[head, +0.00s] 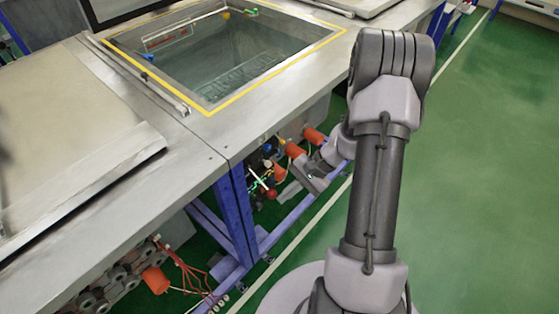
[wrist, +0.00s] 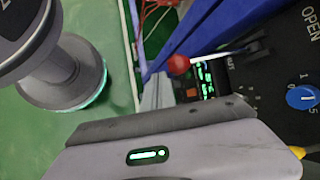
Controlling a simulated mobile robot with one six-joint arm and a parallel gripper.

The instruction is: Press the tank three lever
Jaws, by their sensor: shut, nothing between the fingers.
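A lever with a red ball knob (wrist: 179,65) and a thin metal rod stands out from a black panel (wrist: 262,88) in the wrist view. The panel reads OPEN at one end and what looks like SHUT near the rod. In the head view the lever's red knob (head: 271,193) is small, below the tank edge. My gripper (wrist: 157,78) is shut and empty, its fingertips just beside the knob. I cannot tell whether they touch it. My gripper (head: 288,192) is also low beside the bench in the head view. Which tank the lever serves is not readable.
A blue dial (wrist: 302,97) sits on the panel. An open water tank (head: 225,60) with a yellow border is above. A closed lid (head: 70,130) lies at left. Blue frame legs (head: 236,215) and orange cylinders (head: 156,280) are below the bench. Green floor is clear at right.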

